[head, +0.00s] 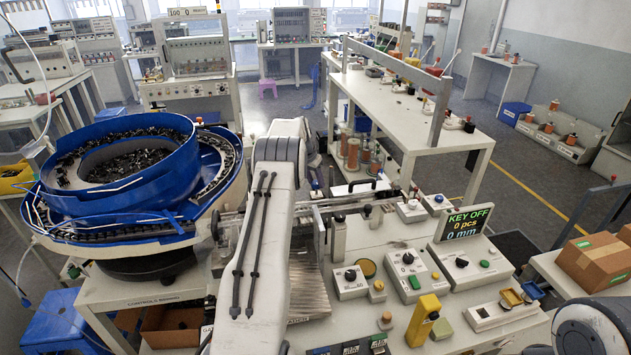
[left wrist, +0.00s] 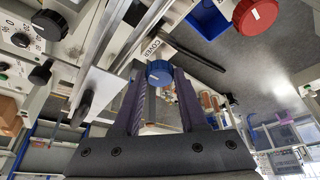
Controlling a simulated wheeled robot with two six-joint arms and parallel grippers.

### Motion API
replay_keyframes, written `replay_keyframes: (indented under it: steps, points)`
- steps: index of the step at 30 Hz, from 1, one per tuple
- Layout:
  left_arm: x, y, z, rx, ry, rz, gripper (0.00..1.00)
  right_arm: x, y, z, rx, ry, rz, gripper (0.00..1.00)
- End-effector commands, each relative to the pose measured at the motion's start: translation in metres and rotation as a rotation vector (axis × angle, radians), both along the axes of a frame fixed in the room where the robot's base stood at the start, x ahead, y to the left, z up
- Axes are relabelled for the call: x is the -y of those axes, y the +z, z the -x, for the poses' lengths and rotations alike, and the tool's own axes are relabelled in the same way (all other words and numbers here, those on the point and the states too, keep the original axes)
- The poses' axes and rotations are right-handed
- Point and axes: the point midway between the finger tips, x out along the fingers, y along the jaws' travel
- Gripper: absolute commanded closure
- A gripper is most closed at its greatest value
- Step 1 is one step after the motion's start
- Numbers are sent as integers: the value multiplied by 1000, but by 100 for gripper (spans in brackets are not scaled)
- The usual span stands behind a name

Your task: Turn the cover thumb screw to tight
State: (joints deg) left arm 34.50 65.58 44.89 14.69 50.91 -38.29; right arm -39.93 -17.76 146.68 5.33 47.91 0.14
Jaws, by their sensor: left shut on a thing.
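In the left wrist view, a round blue knob (left wrist: 160,72) with a white mark sits between my left gripper's two fingertips. A label reading COVER (left wrist: 151,48) is right beside it, so I take it as the cover thumb screw. My left gripper (left wrist: 159,80) is shut on this knob, one finger on each side. In the head view my left arm reaches across the middle of the bench and hides the knob and the fingertips. My right gripper is not in view.
A blue bowl feeder (head: 130,200) full of small dark parts stands at left. The bench right of my arm holds control boxes, a display (head: 465,220) reading KEY OFF, 0 pcs, 0 mm, and a yellow block (head: 422,320). A red knob (left wrist: 256,14) shows in the wrist view.

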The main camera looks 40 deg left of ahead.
Motion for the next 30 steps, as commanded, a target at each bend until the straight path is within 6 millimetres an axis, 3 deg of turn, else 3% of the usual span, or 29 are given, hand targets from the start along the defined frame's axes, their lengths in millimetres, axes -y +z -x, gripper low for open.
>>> replay_keyframes:
  steps: [2,3,5,6,17,22,30]
  points:
    - [0,0,0,-1,-1,-2,100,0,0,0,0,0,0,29]
    - [0,0,0,0,-1,-2,54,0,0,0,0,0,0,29]
    - [0,0,0,0,-1,-2,31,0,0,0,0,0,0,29]
    - [0,0,0,0,-1,-1,28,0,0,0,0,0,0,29]
    - [0,3,1,1,1,-2,28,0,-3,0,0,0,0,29]
    - [0,23,10,4,2,-4,28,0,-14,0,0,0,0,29]
    - [1,73,30,3,1,-3,28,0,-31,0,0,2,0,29]
